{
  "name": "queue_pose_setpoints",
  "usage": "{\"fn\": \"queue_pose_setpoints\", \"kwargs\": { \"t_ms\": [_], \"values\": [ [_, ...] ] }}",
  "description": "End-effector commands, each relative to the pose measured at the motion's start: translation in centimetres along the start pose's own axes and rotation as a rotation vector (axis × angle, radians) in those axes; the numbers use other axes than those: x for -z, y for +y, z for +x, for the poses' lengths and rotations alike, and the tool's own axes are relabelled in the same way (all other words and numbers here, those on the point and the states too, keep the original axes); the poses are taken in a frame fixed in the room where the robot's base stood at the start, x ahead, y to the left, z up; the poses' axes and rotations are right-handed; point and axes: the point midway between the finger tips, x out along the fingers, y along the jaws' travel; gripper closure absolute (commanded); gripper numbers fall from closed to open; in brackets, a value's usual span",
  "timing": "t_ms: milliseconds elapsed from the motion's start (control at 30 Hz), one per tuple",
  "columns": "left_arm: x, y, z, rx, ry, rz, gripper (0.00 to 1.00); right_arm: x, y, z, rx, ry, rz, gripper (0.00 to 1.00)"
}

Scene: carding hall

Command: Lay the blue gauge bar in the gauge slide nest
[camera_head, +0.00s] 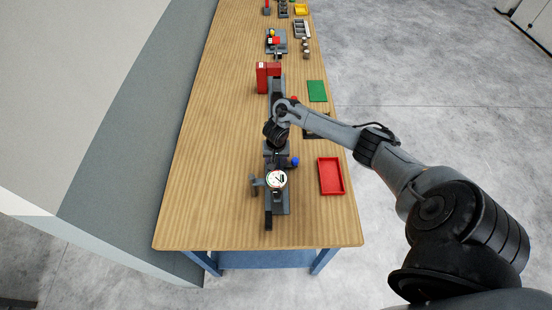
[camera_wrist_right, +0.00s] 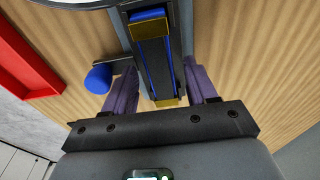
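The gauge slide (camera_head: 269,205) stands on the bench, with a round white dial (camera_head: 277,179) and a blue knob (camera_head: 295,161). The knob also shows in the right wrist view (camera_wrist_right: 98,78). A long blue piece with gold bands and a dark middle, which looks like the blue gauge bar (camera_wrist_right: 150,14), lies lengthwise along the slide in the right wrist view. My right gripper (camera_wrist_right: 163,80) is over the slide, its fingers apart on either side of this piece with gaps showing. Whether the bar is fully seated cannot be told. My left gripper is out of view.
An empty-looking red tray (camera_head: 331,190) lies right of the slide, near the bench edge. Farther along are a red block (camera_head: 262,78), a green mat (camera_head: 317,91) and several small fixtures. The bench top (camera_head: 215,170) left of the slide is clear.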

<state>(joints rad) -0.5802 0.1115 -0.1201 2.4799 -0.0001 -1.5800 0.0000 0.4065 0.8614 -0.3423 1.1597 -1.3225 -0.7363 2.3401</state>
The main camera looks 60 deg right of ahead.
Motion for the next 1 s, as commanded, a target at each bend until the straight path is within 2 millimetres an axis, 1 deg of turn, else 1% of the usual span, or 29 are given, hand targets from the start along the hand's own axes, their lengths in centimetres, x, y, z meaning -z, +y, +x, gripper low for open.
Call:
{"fn": "queue_pose_setpoints", "kwargs": {
  "t_ms": [267, 367, 467, 667, 700, 800, 900, 1000],
  "values": [
    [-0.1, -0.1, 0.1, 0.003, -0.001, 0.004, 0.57, 0.1, 0.0, -0.2, 0.001, 0.001, 0.000, 0.43],
    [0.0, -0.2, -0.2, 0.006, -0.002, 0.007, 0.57, 0.1, 0.0, -0.9, 0.001, 0.002, 0.000, 0.43],
    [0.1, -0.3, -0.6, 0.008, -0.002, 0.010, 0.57, 0.2, 0.0, -2.2, 0.002, 0.002, 0.000, 0.43],
    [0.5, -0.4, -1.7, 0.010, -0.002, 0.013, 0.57, 0.2, -0.1, -5.8, 0.002, 0.003, -0.001, 0.43],
    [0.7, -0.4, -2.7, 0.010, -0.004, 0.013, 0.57, 0.3, 0.0, -7.0, 0.000, 0.005, -0.001, 0.43],
    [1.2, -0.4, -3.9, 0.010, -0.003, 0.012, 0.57, 0.2, 0.1, -8.5, -0.001, 0.003, -0.001, 0.43],
    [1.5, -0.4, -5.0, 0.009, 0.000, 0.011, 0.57, 0.2, 0.0, -10.0, 0.000, 0.004, -0.002, 0.43],
    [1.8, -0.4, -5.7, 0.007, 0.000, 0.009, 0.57, 0.2, 0.0, -11.1, 0.000, 0.003, -0.001, 0.43]
  ]
}}
